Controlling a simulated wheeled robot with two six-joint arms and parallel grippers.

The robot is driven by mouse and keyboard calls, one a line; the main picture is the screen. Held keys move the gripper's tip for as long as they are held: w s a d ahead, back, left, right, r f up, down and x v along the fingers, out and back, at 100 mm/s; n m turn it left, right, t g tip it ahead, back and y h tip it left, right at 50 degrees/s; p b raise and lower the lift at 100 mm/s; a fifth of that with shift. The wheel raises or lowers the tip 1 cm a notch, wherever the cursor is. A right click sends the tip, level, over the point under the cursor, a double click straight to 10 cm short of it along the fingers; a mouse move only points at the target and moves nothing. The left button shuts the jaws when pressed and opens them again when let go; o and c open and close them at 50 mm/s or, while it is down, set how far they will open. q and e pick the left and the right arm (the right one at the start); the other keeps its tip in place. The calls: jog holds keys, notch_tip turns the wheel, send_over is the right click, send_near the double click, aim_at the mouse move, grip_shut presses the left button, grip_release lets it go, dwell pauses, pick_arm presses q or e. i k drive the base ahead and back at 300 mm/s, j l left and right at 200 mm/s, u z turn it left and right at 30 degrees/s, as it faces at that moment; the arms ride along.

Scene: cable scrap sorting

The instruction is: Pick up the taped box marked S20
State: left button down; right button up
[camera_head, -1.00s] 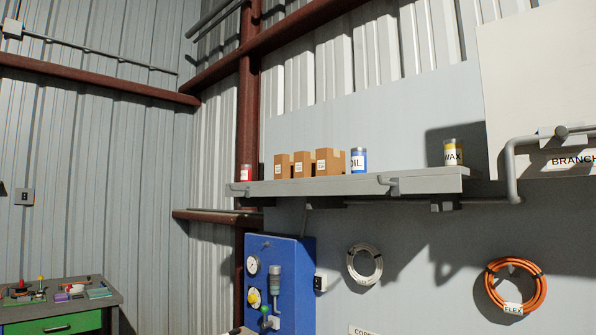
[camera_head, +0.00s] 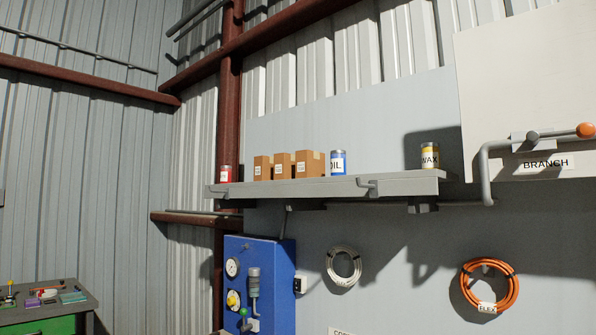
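Three brown cardboard boxes stand side by side on the grey wall shelf (camera_head: 400,181). They are the left box (camera_head: 263,168), the middle box (camera_head: 283,166) and the right box (camera_head: 310,164), which looks the largest. Each has a small white label, too small to read here, so I cannot tell which one is marked S20. Neither of my grippers is in view.
Below are a blue gauge panel (camera_head: 275,290), a white coil (camera_head: 344,265) and an orange coil (camera_head: 490,286). A workbench (camera_head: 85,298) is lower left.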

aim_at(284, 163)
jog(key=i+j+z, duration=0.1)
jog(key=z, duration=0.65)
jog(key=i+j+z, duration=0.15)
jog(key=j+z, duration=0.25)
jog(key=j, duration=0.25)
jog(key=i+j+z, duration=0.1)
jog(key=j+z, duration=0.3)
jog(key=j, duration=0.3)
jog(key=j+z, duration=0.4)
jog(key=j, duration=0.3)
